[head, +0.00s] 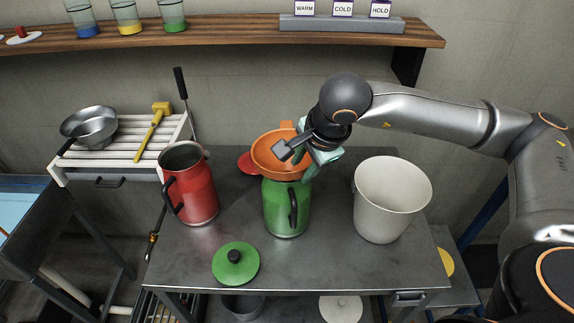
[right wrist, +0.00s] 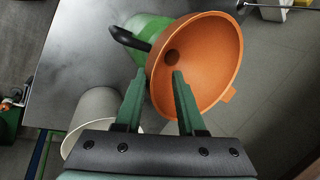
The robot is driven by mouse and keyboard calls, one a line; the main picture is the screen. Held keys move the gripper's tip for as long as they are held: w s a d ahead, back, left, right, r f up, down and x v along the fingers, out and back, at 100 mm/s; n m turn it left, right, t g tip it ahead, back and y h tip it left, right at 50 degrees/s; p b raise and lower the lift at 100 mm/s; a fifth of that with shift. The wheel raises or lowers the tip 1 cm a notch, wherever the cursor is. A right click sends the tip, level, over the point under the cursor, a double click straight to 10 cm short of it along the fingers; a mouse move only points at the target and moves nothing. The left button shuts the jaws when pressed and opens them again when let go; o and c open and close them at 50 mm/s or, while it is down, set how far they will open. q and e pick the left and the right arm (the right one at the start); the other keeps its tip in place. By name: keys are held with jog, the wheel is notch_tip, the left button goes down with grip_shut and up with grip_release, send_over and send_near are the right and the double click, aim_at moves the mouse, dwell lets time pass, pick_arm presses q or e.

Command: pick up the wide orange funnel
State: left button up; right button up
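The wide orange funnel (head: 272,150) sits in the mouth of the green jug (head: 285,207), with its wide mouth facing up. In the right wrist view the funnel (right wrist: 215,60) shows its inside and its dark central hole. My right gripper (head: 308,165) is at the right side of the funnel. In the right wrist view its fingers (right wrist: 159,72) are apart, one over the funnel's inside and one just outside its rim. I cannot tell whether either finger touches it. My left gripper is not in view.
A red jug (head: 196,190) stands left of the green jug, and a cream bucket (head: 390,205) stands right. A green lid (head: 236,263) lies in front; a red lid (head: 246,162) lies behind. A wooden shelf (head: 230,32) runs above. The table's front right is clear.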

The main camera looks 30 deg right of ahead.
jog(key=shift+c, duration=0.2)
grip_shut()
dwell(1.1)
